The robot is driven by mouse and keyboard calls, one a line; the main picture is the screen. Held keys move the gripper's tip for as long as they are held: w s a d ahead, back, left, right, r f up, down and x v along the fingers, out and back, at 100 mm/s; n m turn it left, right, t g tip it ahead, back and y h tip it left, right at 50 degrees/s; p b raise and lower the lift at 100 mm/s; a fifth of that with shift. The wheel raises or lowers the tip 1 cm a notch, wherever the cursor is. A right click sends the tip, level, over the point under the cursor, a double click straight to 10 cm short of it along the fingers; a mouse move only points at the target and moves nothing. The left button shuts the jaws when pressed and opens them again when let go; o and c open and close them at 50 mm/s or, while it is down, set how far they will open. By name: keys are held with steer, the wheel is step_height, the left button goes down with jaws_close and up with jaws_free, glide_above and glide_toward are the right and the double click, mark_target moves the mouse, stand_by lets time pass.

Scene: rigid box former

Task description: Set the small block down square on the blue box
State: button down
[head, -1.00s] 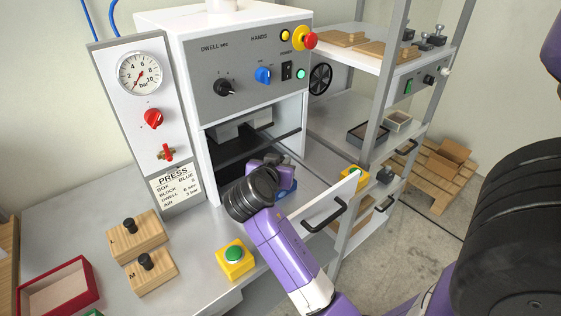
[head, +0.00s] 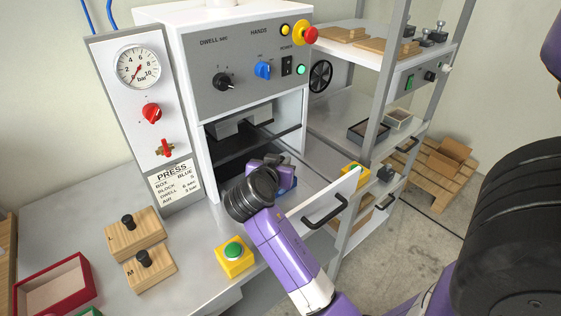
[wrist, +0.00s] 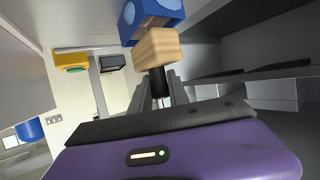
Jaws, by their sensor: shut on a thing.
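The small wooden block (wrist: 157,46) shows in the wrist view with a black knob (wrist: 158,84) on it. My gripper (wrist: 160,94) is shut on the knob. The blue box (wrist: 150,14) is just beyond the block, which overlaps its edge in the picture; I cannot tell whether they touch. In the head view the blue box (head: 288,184) is partly hidden behind my gripper (head: 270,164), at the front of the press opening. The block cannot be made out in the head view.
The press (head: 240,70) stands over the opening, with dark rails inside. A white drawer front with a black handle (head: 325,209) is to the right. A yellow button box (head: 235,258) stands in front. Wooden blocks L (head: 135,233) and M (head: 150,271) and a red tray (head: 55,288) lie left.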

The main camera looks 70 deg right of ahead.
steer(key=shift+f+b, duration=1.55)
steer(key=shift+f, duration=0.35)
stand_by(0.9)
steer(key=c, duration=1.2)
jaws_free()
steer(key=shift+o, duration=0.2)
steer(key=shift+r, duration=0.1)
